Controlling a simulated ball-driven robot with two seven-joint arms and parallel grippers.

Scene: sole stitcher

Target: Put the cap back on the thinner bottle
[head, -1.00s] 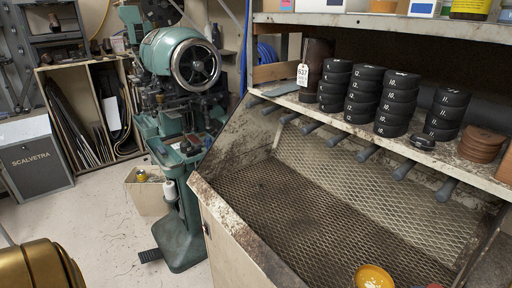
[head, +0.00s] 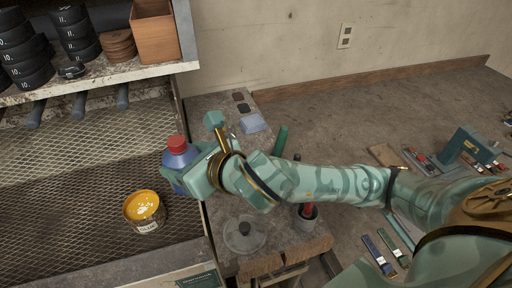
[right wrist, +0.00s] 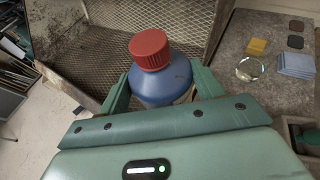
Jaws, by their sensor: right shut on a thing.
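The thinner bottle (head: 178,160) is blue, with a red cap (head: 177,142) on its top. It stands near the right edge of the mesh-floored bench, and I cannot tell whether its base touches anything. My right gripper (head: 188,174) is shut on the bottle from the right. In the right wrist view the bottle (right wrist: 162,88) is between the two green fingers, and the red cap (right wrist: 150,50) sits over its neck. I cannot tell whether the cap is screwed tight. The bottle's lower part is hidden by the gripper. My left gripper is not in view.
An open yellow tin (head: 146,212) stands on the mesh (head: 70,200), left of the bottle. Right of the mesh are blue cloths (head: 252,123), a round lidded jar (head: 243,236) and a dark cup (head: 306,216). A shelf (head: 130,74) with black rolls overhangs the back left.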

